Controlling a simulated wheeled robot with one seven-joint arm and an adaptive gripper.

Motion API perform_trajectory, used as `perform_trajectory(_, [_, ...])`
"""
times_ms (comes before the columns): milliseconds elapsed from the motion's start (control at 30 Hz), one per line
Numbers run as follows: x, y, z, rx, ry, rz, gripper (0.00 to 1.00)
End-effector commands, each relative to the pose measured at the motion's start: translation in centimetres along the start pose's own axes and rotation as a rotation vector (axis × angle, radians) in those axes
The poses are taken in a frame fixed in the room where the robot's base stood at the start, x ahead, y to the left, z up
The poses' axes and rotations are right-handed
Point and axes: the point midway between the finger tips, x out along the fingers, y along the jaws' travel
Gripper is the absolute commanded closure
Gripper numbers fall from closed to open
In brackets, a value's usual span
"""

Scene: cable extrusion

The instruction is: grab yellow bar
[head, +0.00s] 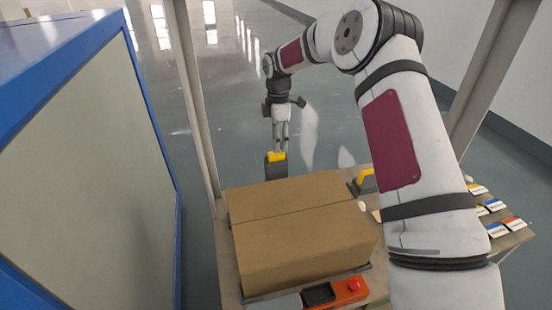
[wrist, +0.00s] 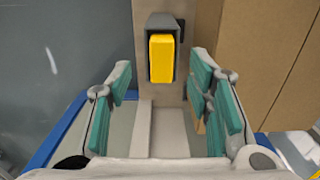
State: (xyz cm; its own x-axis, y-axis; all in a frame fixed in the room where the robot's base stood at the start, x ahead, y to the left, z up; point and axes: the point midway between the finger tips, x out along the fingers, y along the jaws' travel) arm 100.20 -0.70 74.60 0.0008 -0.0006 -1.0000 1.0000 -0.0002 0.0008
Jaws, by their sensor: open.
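The yellow bar (wrist: 161,58) shows in the wrist view as an upright yellow block set in a dark grey holder (wrist: 160,20). It lies ahead of the fingers, between the lines of the two pads. In the head view the yellow bar (head: 277,157) is on top of the dark holder (head: 276,170), just behind the cardboard box. My gripper (wrist: 161,82) is open and empty, with green pads on both sides. In the head view my gripper (head: 281,144) points down right above the bar; whether it touches cannot be told.
A closed cardboard box (head: 300,225) fills much of the cart top and stands close on the right in the wrist view. A yellow handle-like piece (head: 366,180) and several small labelled boxes (head: 495,230) are on the right. A blue-framed panel (head: 90,150) stands left.

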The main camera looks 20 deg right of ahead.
Motion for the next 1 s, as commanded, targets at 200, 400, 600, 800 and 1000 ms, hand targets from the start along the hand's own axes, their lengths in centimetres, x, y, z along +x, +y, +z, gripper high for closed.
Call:
perform_trajectory(200, [3.4,-0.2,-0.1,0.000,0.001,-0.003,0.53])
perform_trajectory(400, [4.5,-0.2,-0.1,0.000,0.001,0.000,0.53])
perform_trajectory(600, [4.5,-0.2,-0.1,0.000,0.001,0.000,0.67])
perform_trajectory(800, [4.5,-0.2,-0.1,0.000,0.001,0.000,1.00])
perform_trajectory(1000, [4.4,-0.2,-0.1,0.000,0.001,0.000,1.00])
